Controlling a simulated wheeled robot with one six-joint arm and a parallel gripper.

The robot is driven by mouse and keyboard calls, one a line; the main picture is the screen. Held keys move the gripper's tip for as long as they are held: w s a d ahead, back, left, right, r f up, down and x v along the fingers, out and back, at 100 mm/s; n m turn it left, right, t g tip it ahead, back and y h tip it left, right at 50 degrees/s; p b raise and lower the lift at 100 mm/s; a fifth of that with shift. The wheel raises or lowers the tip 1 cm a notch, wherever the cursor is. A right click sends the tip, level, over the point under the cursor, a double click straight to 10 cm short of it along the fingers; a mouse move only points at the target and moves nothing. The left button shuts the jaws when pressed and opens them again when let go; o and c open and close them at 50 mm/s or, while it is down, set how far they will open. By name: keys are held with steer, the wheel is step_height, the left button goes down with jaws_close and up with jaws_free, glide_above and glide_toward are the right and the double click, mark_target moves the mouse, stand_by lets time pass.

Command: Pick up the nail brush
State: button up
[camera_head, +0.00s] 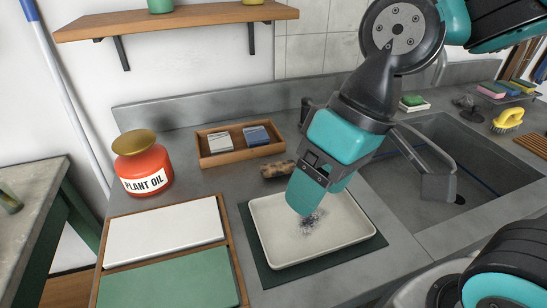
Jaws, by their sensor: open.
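A yellow-handled brush (508,119) with dark bristles stands at the right, on the counter beyond the sink, well away from my gripper. A brown, block-like thing (278,169) lies behind the cream tray, partly hidden by my gripper; I cannot tell which of the two is the nail brush. My gripper (318,193) is open, with teal fingers pointing down over the cream tray (262,218). A dark, speckled patch (311,222) lies in the tray just below the fingertips. I cannot tell whether the fingers touch it.
A wooden box (205,160) with two blocks stands behind. A red plant oil can (143,168) is at left. White (165,230) and green (170,280) slabs lie front left. The sink (430,150) is at right, with a green sponge (413,101) behind. A shelf (180,22) overhangs.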

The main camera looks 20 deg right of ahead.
steer(key=w+d+m+p, duration=0.2)
steer(key=w+m+p, duration=0.1)
steer(key=w+m, duration=0.9)
steer(key=m+p, duration=0.2)
steer(key=m, duration=0.9)
glide_toward(279, 165)
steer(key=shift+m, duration=0.6)
steer(key=p+x, duration=0.2)
steer(key=x, duration=0.2)
steer(key=shift+f, duration=0.25)
steer(key=shift+p+x, duration=0.95)
steer(key=shift+x, duration=2.1)
steer(key=shift+a+r, duration=0.1)
steer(key=c, duration=1)
